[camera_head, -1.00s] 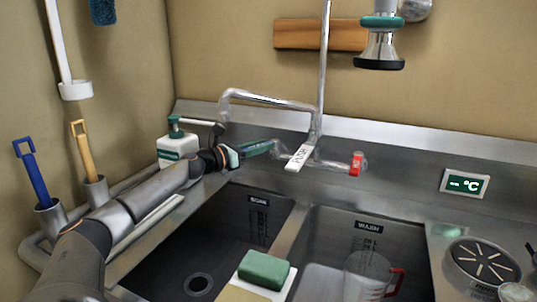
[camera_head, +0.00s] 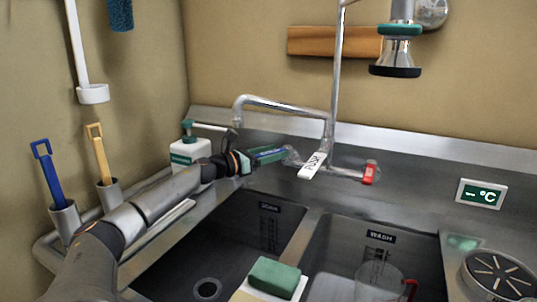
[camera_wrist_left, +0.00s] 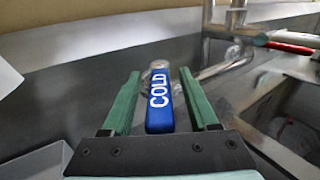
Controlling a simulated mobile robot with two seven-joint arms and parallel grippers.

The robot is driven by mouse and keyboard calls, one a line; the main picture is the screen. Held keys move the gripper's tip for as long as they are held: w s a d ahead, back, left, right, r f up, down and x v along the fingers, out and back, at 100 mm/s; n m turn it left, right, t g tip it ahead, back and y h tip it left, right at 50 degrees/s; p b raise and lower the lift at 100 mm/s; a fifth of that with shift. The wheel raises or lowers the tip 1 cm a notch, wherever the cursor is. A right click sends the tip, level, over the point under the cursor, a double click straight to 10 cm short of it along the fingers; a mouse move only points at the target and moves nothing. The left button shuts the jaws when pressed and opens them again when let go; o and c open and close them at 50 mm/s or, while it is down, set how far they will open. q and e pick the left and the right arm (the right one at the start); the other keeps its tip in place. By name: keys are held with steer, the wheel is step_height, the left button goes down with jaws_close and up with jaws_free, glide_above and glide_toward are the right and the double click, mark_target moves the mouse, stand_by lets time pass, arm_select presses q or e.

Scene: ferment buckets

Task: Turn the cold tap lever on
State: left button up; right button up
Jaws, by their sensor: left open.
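The cold tap lever (camera_wrist_left: 160,102) is blue with white "COLD" lettering and shows in the left wrist view. It lies lengthwise between the two green fingers of my left gripper (camera_wrist_left: 160,92). The fingers are open, with a narrow gap on each side of the lever. In the head view my left gripper (camera_head: 268,155) is beside the left end of the chrome tap (camera_head: 331,130). Only a sliver of blue shows between its fingers there. A red lever (camera_head: 370,172) is at the tap's right end. My right gripper is not in view.
A white tag (camera_head: 312,166) hangs at the tap. A soap bottle (camera_head: 188,152) stands behind my left arm. Below are two sink basins, with a green sponge (camera_head: 275,277) near the divider and a clear jug (camera_head: 378,284) in the right one. A spray head (camera_head: 396,52) hangs above.

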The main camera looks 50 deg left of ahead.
mark_target(259, 155)
arm_select(q)
steer(key=shift+s+f, duration=0.1)
steer(key=shift+s+a+f+b, duration=0.15)
steer(key=shift+s+a+b, duration=0.1)
steer(key=shift+s+b, duration=0.45)
steer(key=shift+s, duration=0.35)
steer(key=shift+s+a, duration=0.1)
steer(key=shift+s, duration=0.6)
steer(key=shift+s+b, duration=0.4)
steer(key=shift+s, duration=0.2)
steer(key=shift+s+r+p, duration=0.2)
steer(key=shift+s+p, duration=0.15)
steer(key=shift+s, duration=0.15)
steer(key=s+a+p, duration=0.1)
steer(key=s+p, duration=0.1)
steer(key=s, duration=0.4)
steer(key=shift+s, duration=0.25)
